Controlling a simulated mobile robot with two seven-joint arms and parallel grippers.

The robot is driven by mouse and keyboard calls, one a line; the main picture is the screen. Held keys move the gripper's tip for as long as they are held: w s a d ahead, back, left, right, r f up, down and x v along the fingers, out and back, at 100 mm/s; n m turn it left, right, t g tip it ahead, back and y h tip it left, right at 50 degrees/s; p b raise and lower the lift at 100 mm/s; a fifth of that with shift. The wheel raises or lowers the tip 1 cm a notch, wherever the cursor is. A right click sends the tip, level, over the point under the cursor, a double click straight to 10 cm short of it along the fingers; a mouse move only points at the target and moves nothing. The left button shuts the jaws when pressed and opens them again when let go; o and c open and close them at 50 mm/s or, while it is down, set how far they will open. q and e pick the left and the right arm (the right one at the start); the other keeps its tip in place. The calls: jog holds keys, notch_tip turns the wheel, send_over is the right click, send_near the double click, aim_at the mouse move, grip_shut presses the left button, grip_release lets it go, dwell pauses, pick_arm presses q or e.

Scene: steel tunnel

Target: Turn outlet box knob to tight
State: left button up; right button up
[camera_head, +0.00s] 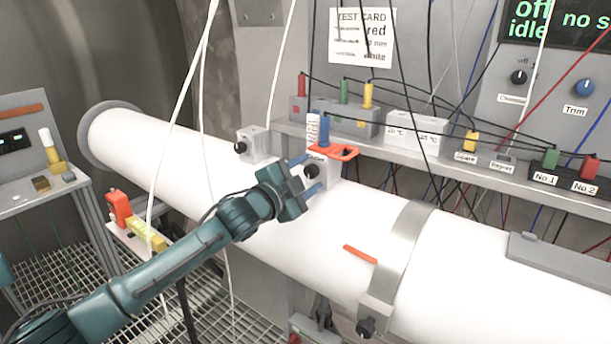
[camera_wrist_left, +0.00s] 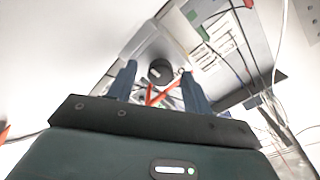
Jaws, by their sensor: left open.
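A small grey box (camera_head: 323,180) sits on the white pipe, with a black round knob (camera_head: 311,171) on its near face. I take it for the outlet box, though its label is too small to read surely. My left gripper (camera_head: 308,174) is open, its two blue fingers on either side of the knob in the head view. In the left wrist view the knob (camera_wrist_left: 160,70) shows between and beyond the fingertips of the gripper (camera_wrist_left: 158,80). I cannot tell whether the fingers touch it. The knob's setting is not readable. My right gripper is out of view.
Another grey box with a knob (camera_head: 252,145) sits left on the white pipe (camera_head: 160,150). Cables hang near my arm. A shelf (camera_head: 450,165) with plugs and labelled sockets runs behind. A metal band (camera_head: 400,255) wraps the pipe.

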pick_arm(q)
jog(key=b+v, duration=0.2)
jog(key=v, duration=1.1)
jog(key=shift+b, duration=0.3)
jog(key=shift+s+a, duration=0.1)
